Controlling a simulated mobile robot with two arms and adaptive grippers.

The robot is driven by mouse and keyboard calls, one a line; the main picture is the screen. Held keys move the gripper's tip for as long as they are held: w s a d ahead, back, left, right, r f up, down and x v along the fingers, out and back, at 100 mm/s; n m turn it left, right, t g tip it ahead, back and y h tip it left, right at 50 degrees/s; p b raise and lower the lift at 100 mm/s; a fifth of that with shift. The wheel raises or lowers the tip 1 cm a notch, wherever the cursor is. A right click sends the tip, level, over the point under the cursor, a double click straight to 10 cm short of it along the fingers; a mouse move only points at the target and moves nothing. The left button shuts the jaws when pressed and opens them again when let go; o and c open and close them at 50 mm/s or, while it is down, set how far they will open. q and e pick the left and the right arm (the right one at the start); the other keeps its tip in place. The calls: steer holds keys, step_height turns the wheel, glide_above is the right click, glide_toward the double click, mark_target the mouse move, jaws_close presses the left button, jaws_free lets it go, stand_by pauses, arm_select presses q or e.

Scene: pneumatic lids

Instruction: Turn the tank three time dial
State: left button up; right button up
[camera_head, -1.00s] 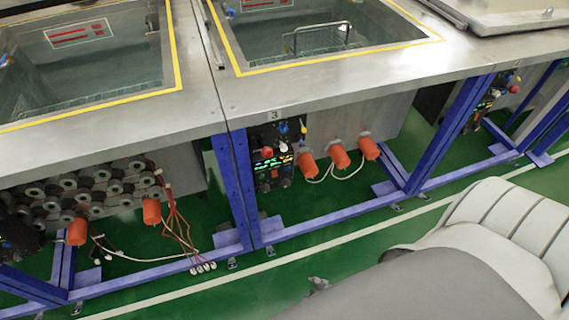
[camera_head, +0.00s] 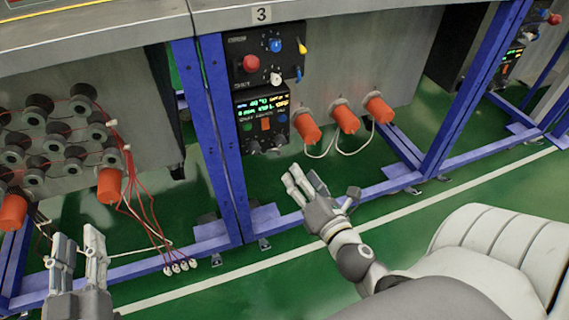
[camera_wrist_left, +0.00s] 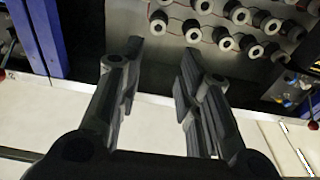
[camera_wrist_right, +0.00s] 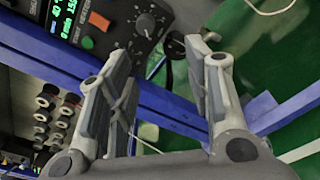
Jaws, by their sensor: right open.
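The tank three control panel (camera_head: 262,110) hangs under the "3" label (camera_head: 262,14). Its upper box has a red button, a blue knob and a small white knob. Its lower box has a lit display (camera_head: 262,106) and dark dials (camera_head: 280,140) along the bottom; I cannot tell which is the time dial. My right gripper (camera_head: 302,180) is open and empty, below and right of the panel, apart from it. The right wrist view shows a marked dark dial (camera_wrist_right: 145,22) beyond the fingertips. My left gripper (camera_head: 78,243) is open and empty at lower left.
Orange caps (camera_head: 346,116) with white cables stick out right of the panel. A blue frame post (camera_head: 217,130) stands left of it. Spools (camera_head: 62,133) and red wires (camera_head: 140,210) fill the left side. A blue rail (camera_head: 285,222) runs low in front. Green floor lies before it.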

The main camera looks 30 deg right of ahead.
mark_target(282, 143)
steer(key=shift+n+t, duration=0.4)
steer(key=shift+n, duration=0.2)
steer(key=w, duration=0.3)
steer(key=w+d+r, duration=0.1)
steer(key=w, duration=0.4)
steer(key=shift+w+d+r, duration=0.35)
steer(key=shift+r, duration=0.05)
arm_select(q)
steer(key=shift+s+a+r+t, duration=0.15)
steer(key=shift+s+r+t, duration=0.25)
steer(key=shift+r, duration=0.5)
arm_select(e)
steer(key=shift+w+d, duration=0.15)
steer(key=shift+w, duration=0.7)
arm_select(q)
steer(key=shift+s, duration=0.1)
arm_select(e)
jaws_close()
